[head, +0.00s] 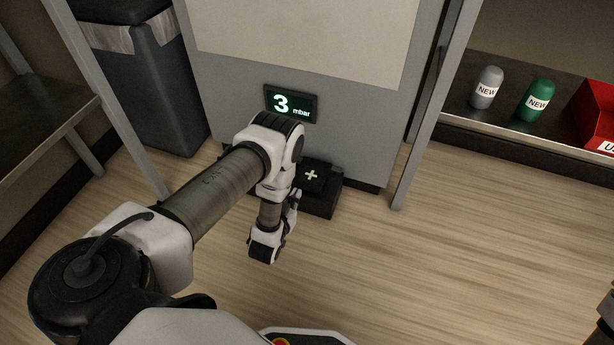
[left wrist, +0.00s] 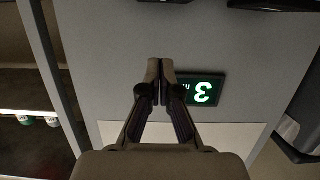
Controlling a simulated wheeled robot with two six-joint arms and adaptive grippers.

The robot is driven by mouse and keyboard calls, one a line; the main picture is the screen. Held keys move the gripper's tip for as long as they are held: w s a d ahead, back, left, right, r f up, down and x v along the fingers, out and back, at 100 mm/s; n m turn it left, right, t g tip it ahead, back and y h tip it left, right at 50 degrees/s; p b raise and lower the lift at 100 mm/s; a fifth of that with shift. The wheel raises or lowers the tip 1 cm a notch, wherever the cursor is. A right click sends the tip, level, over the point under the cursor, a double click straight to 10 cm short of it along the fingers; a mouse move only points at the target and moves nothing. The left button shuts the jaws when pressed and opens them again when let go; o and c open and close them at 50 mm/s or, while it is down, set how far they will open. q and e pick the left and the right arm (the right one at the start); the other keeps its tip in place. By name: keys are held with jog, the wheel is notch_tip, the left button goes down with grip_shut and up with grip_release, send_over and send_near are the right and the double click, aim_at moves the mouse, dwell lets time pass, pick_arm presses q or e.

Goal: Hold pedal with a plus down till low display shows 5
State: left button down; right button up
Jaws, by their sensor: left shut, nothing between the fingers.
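The pedal with a plus (head: 312,175) is a black pad with a white plus sign on a black base, low against the grey cabinet. The low display (head: 291,104) on the cabinet front reads 3 mbar. It also shows upside down in the left wrist view (left wrist: 203,90). My left gripper (head: 296,194) is mostly hidden by its wrist, in front of the pedal in the picture. In the left wrist view my left gripper (left wrist: 160,66) is shut and empty, its fingertips toward the cabinet. I cannot tell touch on the pedal.
Grey posts stand on both sides of the cabinet (head: 225,75). A dark bin (head: 150,90) stands to its left. A shelf at right holds a grey bottle (head: 487,88), a green bottle (head: 536,102) and a red box (head: 603,112). The wooden floor in front is clear.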

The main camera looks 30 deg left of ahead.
pick_arm(q)
jog(key=b, duration=0.6)
send_over(306, 189)
notch_tip(306, 189, down, 3)
jog(key=shift+r, duration=0.1)
notch_tip(306, 189, down, 3)
jog(key=shift+b, duration=0.7)
jog(key=shift+f, duration=0.35)
